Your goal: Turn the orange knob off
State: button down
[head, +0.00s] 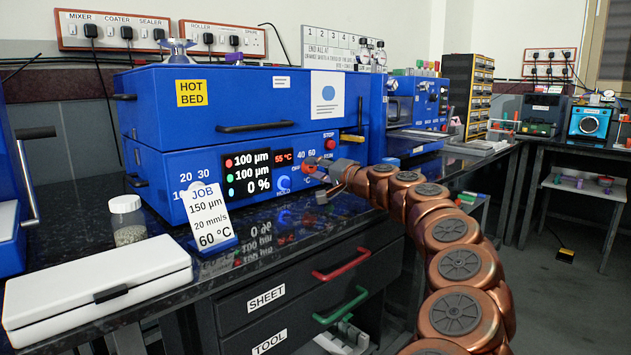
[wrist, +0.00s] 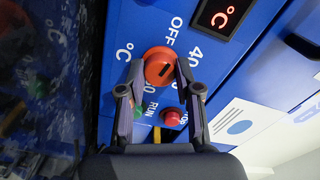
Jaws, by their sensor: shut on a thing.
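The orange knob (wrist: 159,67) is on the blue front panel of the hot bed machine. It is round with a dark slot-like mark, and the word OFF is printed beside it, with numbers and °C around it. My gripper (wrist: 160,69) is shut on the knob, one finger on each side of it in the wrist view. In the head view my gripper (head: 322,172) reaches the panel from the right, and the knob (head: 310,164) is partly hidden by it. The exact setting of the mark is hard to read.
The blue hot bed machine (head: 255,130) has a display reading 55 °C beside the knob. A red button (wrist: 172,117) marked STOP sits close to my fingers, near a RUN label. A job card (head: 207,215), a jar (head: 127,222) and a white case (head: 95,290) stand on the bench.

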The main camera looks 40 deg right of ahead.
jog(key=shift+f+n+b, duration=0.2)
jog(key=shift+n+b, duration=0.8)
jog(key=shift+n, duration=0.2)
jog(key=c, duration=0.8)
grip_release()
jog(key=shift+r, duration=0.1)
jog(key=shift+s, duration=0.1)
jog(key=s, duration=1.1)
jog(key=shift+s+a, duration=0.1)
jog(key=shift+s, duration=0.3)
jog(key=shift+a+r, duration=0.1)
